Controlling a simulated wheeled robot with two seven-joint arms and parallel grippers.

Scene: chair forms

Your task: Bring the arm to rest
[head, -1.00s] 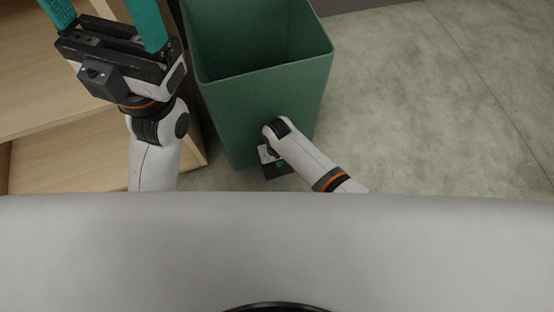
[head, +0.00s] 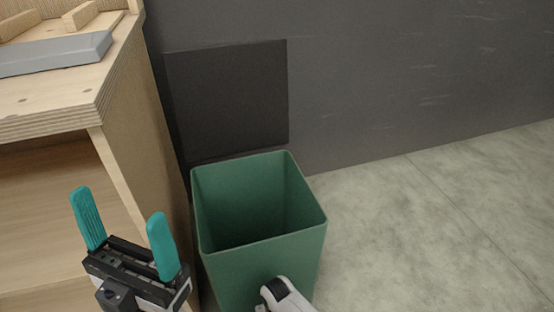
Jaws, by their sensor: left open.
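My left gripper (head: 125,232) shows at the lower left of the head view. Its two teal fingers point up and stand well apart, with nothing between them. It is in front of the wooden shelf unit and to the left of the green bin. A white link of my right arm (head: 286,296) shows at the bottom edge, in front of the bin. The right gripper itself is out of the picture.
An open green bin (head: 262,272) stands on the floor, empty as far as I see. A wooden shelf unit (head: 128,110) at left bears a grey flat object (head: 55,54). A dark panel (head: 228,98) is on the grey wall behind. The floor (head: 420,235) at right is clear.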

